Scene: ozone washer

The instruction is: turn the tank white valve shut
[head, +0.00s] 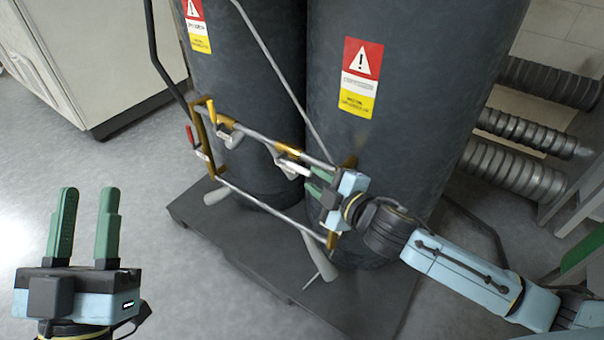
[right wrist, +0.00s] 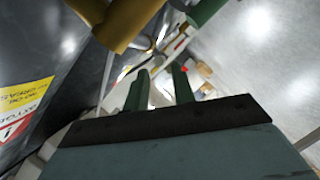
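The white valve handle (head: 293,168) sits on the pipe frame in front of the right-hand dark tank (head: 405,110). My right gripper (head: 316,182) reaches it from the right, with its green fingertips close to the handle. In the right wrist view its two fingers (right wrist: 160,88) are apart, with a pale part showing in the gap between them. I cannot tell whether either finger touches the handle. My left gripper (head: 84,225) is open and empty at the lower left, pointing up, away from the tanks.
The left-hand tank (head: 245,90) stands beside the first on a dark pallet (head: 265,262). The pipe frame (head: 275,205) also carries a yellow lever (head: 211,111) and a red lever (head: 190,135). Ribbed hoses (head: 530,130) lie at right. The floor at left is clear.

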